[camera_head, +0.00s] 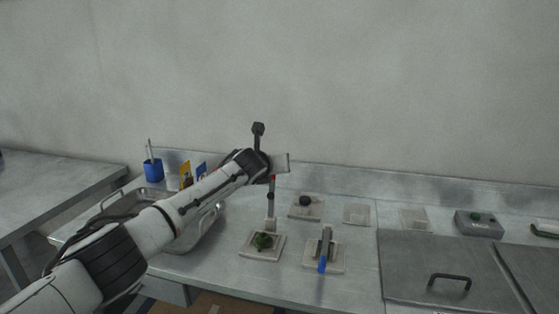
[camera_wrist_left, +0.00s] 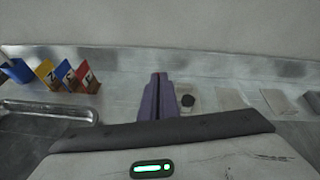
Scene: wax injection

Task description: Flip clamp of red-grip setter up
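My right gripper is in neither view.
A blue-grip setter (camera_head: 322,266) stands right of the red one. Behind are a plate with a black knob (camera_head: 305,201) and bare plates (camera_head: 356,214). A metal tray (camera_head: 190,243), blue cup (camera_head: 153,169) and coloured cards (camera_head: 186,174) are left. A lidded box (camera_head: 430,262) fills the right.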

